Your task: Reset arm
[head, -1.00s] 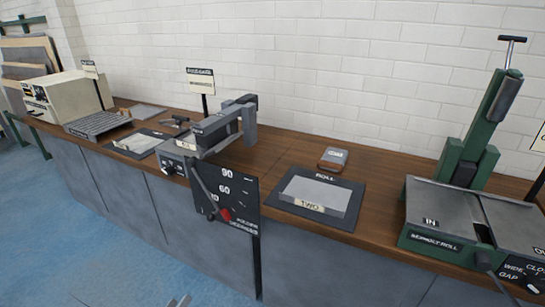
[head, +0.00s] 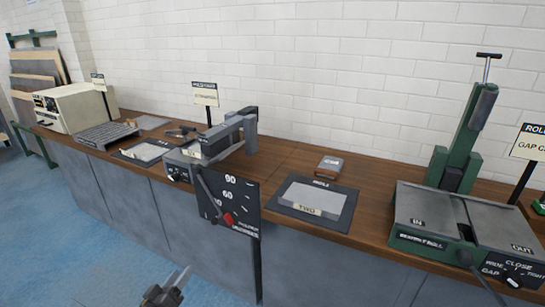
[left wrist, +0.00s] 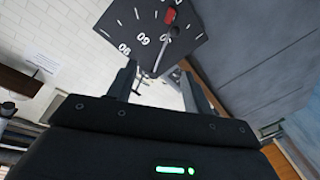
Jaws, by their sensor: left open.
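My left gripper (head: 172,285) shows at the bottom of the head view, in front of the grey cabinet and below the bench top. It also shows in the left wrist view (left wrist: 158,80), where its two fingers stand apart with nothing between them. Beyond the fingers in that view is a black dial plate (left wrist: 150,30) with white numbers and a red-knobbed lever. The same dial plate (head: 232,205) hangs at the bench front in the head view, to the right of and above the gripper. My right gripper is not in view.
The wooden bench (head: 290,170) carries a press machine (head: 215,145), a grey slab labelled TWO (head: 318,196) on a dark mat, a small box (head: 330,164) and a green roller machine (head: 465,215). A beige box machine (head: 75,105) stands far left. The blue floor (head: 60,230) is clear.

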